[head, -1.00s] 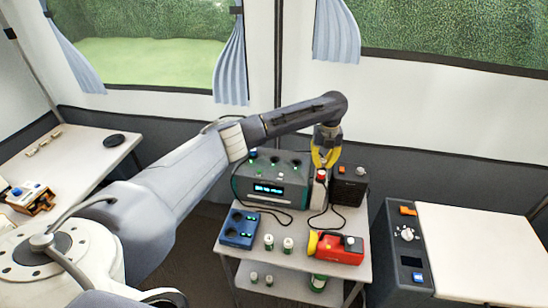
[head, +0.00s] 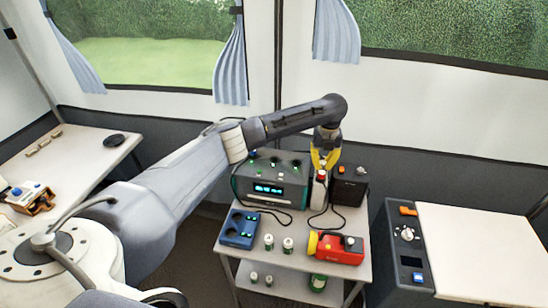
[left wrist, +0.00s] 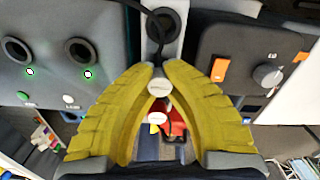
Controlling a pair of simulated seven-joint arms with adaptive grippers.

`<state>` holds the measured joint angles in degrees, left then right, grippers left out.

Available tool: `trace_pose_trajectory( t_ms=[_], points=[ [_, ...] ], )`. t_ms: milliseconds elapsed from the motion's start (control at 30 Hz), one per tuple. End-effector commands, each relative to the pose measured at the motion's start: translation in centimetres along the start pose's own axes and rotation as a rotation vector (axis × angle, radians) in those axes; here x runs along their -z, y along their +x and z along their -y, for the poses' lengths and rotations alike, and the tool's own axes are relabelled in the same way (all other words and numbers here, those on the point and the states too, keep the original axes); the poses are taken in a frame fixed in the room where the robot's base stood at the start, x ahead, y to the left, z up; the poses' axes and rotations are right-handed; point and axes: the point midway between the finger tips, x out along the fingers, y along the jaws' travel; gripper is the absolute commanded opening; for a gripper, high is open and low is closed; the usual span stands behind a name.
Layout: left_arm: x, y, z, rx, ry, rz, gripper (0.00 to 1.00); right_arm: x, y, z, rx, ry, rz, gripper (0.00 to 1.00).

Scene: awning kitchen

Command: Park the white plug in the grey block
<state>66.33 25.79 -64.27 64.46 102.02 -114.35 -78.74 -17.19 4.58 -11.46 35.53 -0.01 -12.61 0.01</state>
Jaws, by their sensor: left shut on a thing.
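My left gripper (head: 321,170) reaches in from the left in the head view and points down over the cart. In the left wrist view its yellow fingers (left wrist: 160,75) are shut on the white plug (left wrist: 159,87), with a black cable running up from it. The grey block (left wrist: 178,42) with a dark round hole shows just beyond the fingertips. In the head view the block (head: 318,198) stands between the dark green unit and the black box. The plug is apart from the hole in the wrist picture; its height over the block is hard to tell. My right gripper is out of view.
The green unit (head: 270,200) with sockets stands left of the block, the black box (head: 349,190) right. A blue socket box (head: 238,232), small jars and a red-yellow torch (head: 338,248) occupy the cart's front. A worktop (head: 470,250) lies right.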

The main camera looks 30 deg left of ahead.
Motion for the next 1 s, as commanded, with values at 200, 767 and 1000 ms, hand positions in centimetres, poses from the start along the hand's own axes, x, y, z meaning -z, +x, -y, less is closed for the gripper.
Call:
trace_pose_trajectory(
  t_ms=[200,767,1000],
  points=[
    [0.00,0.14,0.01,0.000,0.000,0.000,0.17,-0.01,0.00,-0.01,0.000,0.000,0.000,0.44],
    [0.01,0.16,0.00,0.000,0.000,0.000,0.50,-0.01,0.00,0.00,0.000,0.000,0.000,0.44],
    [0.00,0.15,0.00,0.000,0.000,0.000,0.50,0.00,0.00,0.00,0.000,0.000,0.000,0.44]
  ],
)
